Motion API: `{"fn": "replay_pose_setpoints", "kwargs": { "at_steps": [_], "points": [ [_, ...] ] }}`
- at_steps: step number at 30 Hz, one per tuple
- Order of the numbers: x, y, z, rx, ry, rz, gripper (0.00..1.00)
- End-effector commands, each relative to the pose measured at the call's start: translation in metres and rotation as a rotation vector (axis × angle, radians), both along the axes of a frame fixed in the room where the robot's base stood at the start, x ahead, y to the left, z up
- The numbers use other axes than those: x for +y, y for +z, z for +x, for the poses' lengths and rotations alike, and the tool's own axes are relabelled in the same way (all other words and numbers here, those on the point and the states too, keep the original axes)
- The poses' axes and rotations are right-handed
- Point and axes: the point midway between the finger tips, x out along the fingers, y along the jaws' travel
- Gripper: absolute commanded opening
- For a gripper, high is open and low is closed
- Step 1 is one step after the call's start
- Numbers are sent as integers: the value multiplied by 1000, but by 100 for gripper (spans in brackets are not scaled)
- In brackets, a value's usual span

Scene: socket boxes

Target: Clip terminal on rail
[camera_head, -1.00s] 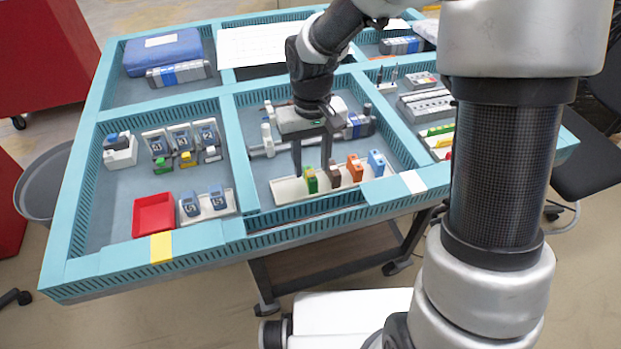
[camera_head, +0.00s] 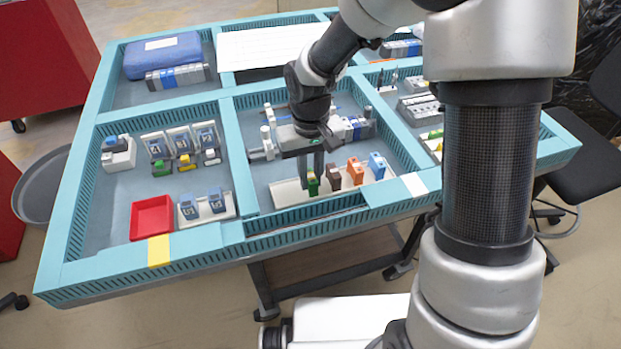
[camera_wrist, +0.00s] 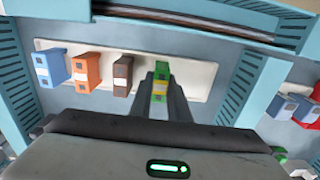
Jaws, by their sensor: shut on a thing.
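A row of coloured terminals stands on a pale tray in the middle compartment: brown (camera_head: 333,177), orange (camera_head: 355,170) and blue (camera_head: 376,165), with the green-yellow terminal (camera_head: 313,184) at the left end. In the wrist view the green-yellow terminal (camera_wrist: 160,88) is between the fingers of my gripper (camera_wrist: 161,80). My gripper (camera_head: 312,172) points down and is shut on this terminal, which is still at the tray (camera_wrist: 210,72). I cannot tell whether it is lifted. A grey rail assembly (camera_head: 268,148) lies behind, partly hidden by my arm.
The left compartment holds a red bin (camera_head: 152,217), blue-topped sockets on a white plate (camera_head: 222,208) and several coloured switches. Teal dividers (camera_head: 236,160) edge the compartments. A blue case (camera_head: 163,55) lies at the back left.

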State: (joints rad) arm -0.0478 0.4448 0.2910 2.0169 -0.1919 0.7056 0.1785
Motion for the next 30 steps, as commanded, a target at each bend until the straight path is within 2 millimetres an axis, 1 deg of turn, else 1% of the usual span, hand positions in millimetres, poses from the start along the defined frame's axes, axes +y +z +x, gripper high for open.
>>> {"fn": "replay_pose_setpoints", "kwargs": {
  "at_steps": [2, 5, 12, 16, 19, 20, 22, 23, 24, 27, 30],
  "points": [
    [0, 4, 1, -2, 0, 1, 0],
    [0, 18, 1, -4, -1, 0, 0],
    [0, 67, 1, -5, -1, 1, 0],
    [0, 87, 1, -4, 0, 1, 0],
    [0, 99, 10, 0, -1, 3, 0],
    [0, 102, 16, -1, -2, 5, 0],
    [-2, 106, 34, 3, -2, 10, 0],
    [-3, 107, 44, 4, -1, 11, 0],
    [-5, 107, 58, 5, -2, 14, 0],
    [-11, 102, 94, 6, -2, 16, 0],
    [-20, 94, 124, 3, -2, 12, 0]
  ]
}}
